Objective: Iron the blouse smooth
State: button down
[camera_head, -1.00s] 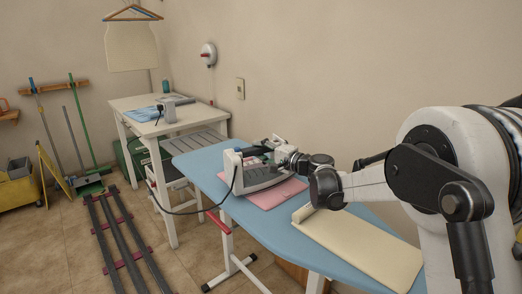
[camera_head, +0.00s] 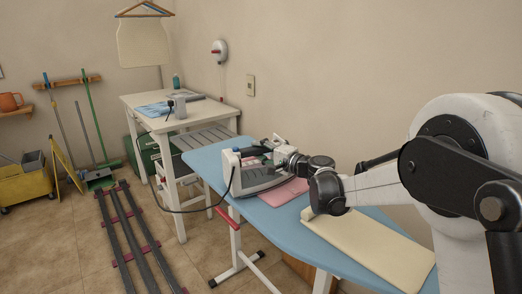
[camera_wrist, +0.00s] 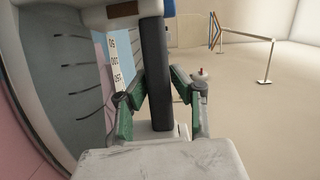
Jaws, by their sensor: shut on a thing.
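The pink blouse (camera_head: 287,192) lies flat on the blue ironing board (camera_head: 271,219), partly hidden by the iron. The white and grey iron (camera_head: 258,176) is over the blouse's left part in the head view. I cannot tell whether its plate touches the cloth. My gripper (camera_head: 262,151) is shut on the iron's dark handle, which stands between the green fingers in the wrist view (camera_wrist: 158,85). The iron's grey side (camera_wrist: 70,75) fills the left of that view, with pink cloth (camera_wrist: 18,140) beside it.
A cream sleeve board (camera_head: 368,248) lies on the near part of the ironing board. A dark cord (camera_head: 207,209) runs from the iron toward the white table (camera_head: 150,104), which holds folded blue cloth (camera_head: 153,110). Dark rails (camera_head: 128,235) cross the floor at left.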

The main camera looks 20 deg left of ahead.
jog(key=shift+w+d+r, duration=0.1)
jog(key=shift+w, duration=0.1)
jog(key=shift+w+d, duration=0.4)
jog(key=shift+w, duration=0.25)
jog(key=shift+w+d, duration=0.35)
jog(key=shift+w, duration=0.35)
jog(key=shift+w+d, duration=0.4)
jog(key=shift+w, duration=0.3)
jog(key=shift+w+d, duration=0.35)
jog(key=shift+w, duration=0.35)
jog(key=shift+a, duration=0.1)
